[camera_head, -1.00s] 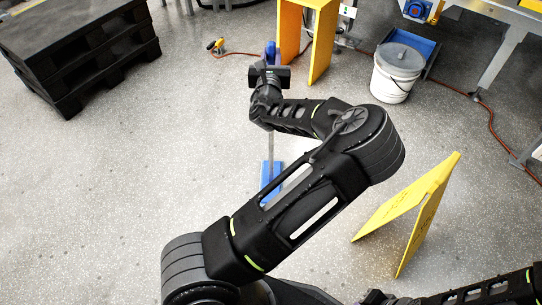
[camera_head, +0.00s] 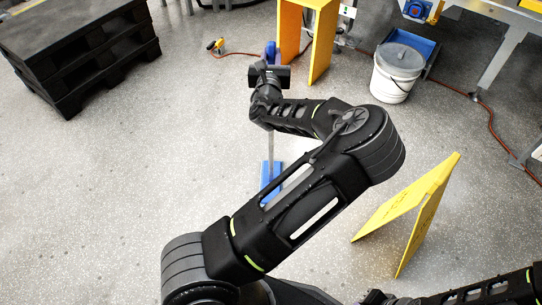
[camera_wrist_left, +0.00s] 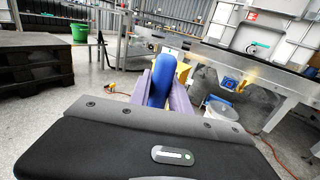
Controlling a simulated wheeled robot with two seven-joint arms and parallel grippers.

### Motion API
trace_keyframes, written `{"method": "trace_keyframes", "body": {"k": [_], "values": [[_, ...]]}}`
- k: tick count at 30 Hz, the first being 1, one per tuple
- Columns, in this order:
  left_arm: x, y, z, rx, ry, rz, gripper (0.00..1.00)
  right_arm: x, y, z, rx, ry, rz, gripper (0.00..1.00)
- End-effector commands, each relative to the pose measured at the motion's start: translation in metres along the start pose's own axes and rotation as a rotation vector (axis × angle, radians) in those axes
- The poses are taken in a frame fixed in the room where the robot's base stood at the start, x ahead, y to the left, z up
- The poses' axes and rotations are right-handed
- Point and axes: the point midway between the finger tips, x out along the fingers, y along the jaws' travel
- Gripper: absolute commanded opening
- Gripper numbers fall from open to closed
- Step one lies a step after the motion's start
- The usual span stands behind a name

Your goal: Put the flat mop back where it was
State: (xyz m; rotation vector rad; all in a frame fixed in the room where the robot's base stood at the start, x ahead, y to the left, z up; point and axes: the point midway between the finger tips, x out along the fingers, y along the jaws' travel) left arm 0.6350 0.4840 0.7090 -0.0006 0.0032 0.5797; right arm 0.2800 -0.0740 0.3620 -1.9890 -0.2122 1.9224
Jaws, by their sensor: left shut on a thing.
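The flat mop shows in the head view as a blue head (camera_head: 271,174) on the floor, with a thin grey pole rising from it, partly hidden behind my left arm. My left gripper (camera_head: 270,62) is shut on the blue grip at the top of the pole, and the mop stands about upright. In the left wrist view the blue grip (camera_wrist_left: 162,80) sits between the two purple-grey fingers (camera_wrist_left: 161,92). The right gripper's jaws do not show; only part of that arm is at the lower right of the head view.
A yellow folding floor sign (camera_head: 412,212) stands to the right. A white lidded bucket (camera_head: 396,75) and an orange-yellow stand (camera_head: 318,40) are behind. Black pallets (camera_head: 80,50) are stacked at the upper left. An orange cable (camera_head: 490,118) crosses the floor. The left floor is clear.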

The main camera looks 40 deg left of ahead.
Motion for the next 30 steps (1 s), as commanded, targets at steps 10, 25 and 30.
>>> {"method": "trace_keyframes", "body": {"k": [10,25,30], "values": [[0.001,-0.001,0.023,-0.002,-0.010,-0.002,0.00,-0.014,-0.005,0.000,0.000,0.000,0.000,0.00],[0.001,-0.001,0.045,-0.001,-0.011,-0.002,0.00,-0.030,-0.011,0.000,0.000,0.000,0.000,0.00],[0.001,-0.001,0.053,-0.002,-0.010,-0.002,0.00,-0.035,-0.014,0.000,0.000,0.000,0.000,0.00]]}}
